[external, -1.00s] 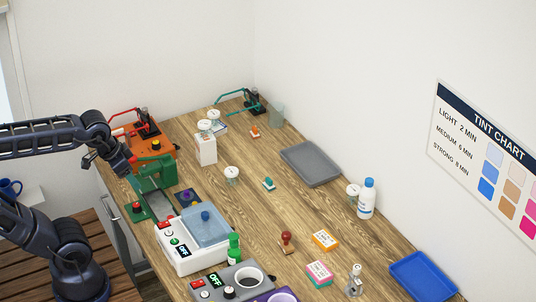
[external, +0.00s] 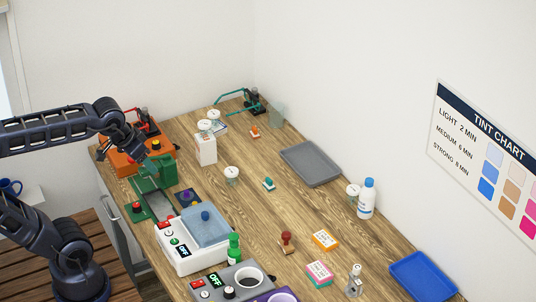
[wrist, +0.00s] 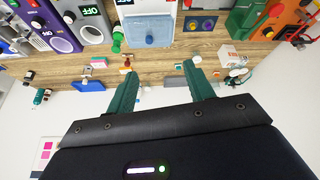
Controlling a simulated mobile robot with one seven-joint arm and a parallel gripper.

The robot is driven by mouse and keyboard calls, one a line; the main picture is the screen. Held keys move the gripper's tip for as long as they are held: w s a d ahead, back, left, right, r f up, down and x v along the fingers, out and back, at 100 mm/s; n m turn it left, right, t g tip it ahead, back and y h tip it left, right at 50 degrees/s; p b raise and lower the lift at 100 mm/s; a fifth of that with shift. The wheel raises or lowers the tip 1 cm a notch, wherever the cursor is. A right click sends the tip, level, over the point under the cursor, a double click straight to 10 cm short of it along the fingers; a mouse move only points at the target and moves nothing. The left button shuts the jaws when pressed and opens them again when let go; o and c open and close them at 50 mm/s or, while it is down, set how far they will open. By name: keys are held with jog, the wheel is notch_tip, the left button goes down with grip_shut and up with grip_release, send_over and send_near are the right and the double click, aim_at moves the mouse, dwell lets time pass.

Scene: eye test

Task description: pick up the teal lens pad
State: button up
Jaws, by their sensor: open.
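The teal lens pad (external: 269,184) is a small teal piece lying on the open middle of the wooden bench in the external view. My gripper (external: 150,148) is far to its left, above the green machine and well apart from the pad. In the wrist view my gripper's two green fingers (wrist: 160,67) are spread wide with nothing between them. I cannot make out the pad for certain in the wrist view.
A green machine (external: 166,172) and an orange machine (external: 126,164) stand near my gripper. A white jar (external: 232,174) and a white box (external: 205,149) stand left of the pad. A grey tray (external: 311,164) lies behind it. Bare wood surrounds the pad.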

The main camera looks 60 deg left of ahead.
jog(key=w+f+n+t, duration=0.1)
jog(key=w+f+n, duration=0.4)
jog(key=w, duration=0.5)
jog(key=w+f+n+t, duration=0.1)
jog(key=w+f+n, duration=0.1)
jog(key=w+n, duration=0.6)
jog(key=w+f+n+t, duration=0.1)
jog(key=w+f+n, duration=0.35)
jog(key=w, duration=0.65)
jog(key=w+a+r+n+t, duration=0.5)
jog(key=w+a+r+n, duration=0.3)
jog(key=a+r+n, duration=0.65)
jog(key=n, duration=0.2)
send_near(267, 181)
jog(key=x, duration=0.5)
jog(key=shift+d+f, duration=0.25)
jog(key=shift+d, duration=0.15)
jog(key=shift+a+r+x, duration=0.15)
jog(key=shift+x, duration=1.25)
jog(key=shift+a+r+x, duration=0.1)
jog(key=shift+a+x, duration=0.1)
jog(key=shift+x, duration=1.15)
jog(key=shift+w, duration=0.1)
